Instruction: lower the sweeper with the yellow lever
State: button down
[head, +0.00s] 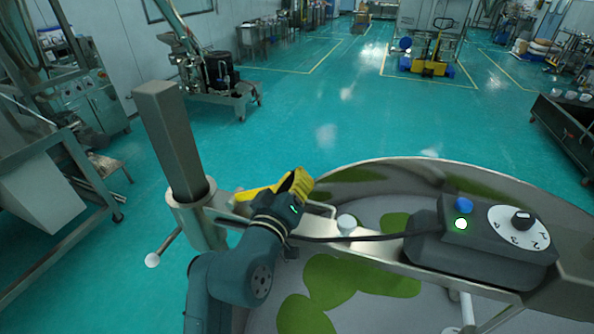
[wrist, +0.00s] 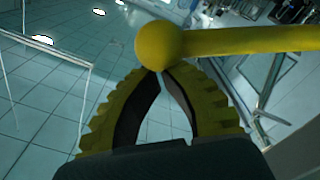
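The yellow lever (head: 255,192) sticks out beside the grey post, at the left end of the metal beam. In the wrist view its round yellow knob (wrist: 158,45) is right at my fingertips, with the yellow bar (wrist: 250,40) running right. My gripper (head: 298,180) is at the lever's right end. In the wrist view the gripper (wrist: 160,72) has its fingertips together, with a gap only lower between the fingers. The knob is beyond the tips, not between them; I cannot tell whether they touch. The sweeper, seemingly the beam (head: 385,262) with its control box (head: 485,245), spans the round pan.
The pan (head: 372,210) has green patches inside. A square post (head: 172,140) and a white-knobbed handle (head: 152,260) stand left of my gripper. A dark cable (head: 375,238) runs along the beam. Open green floor (head: 320,110) lies beyond.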

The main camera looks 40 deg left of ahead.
jog(key=v, duration=0.8)
jog(key=shift+s+d, duration=0.15)
jog(key=shift+s, duration=0.2)
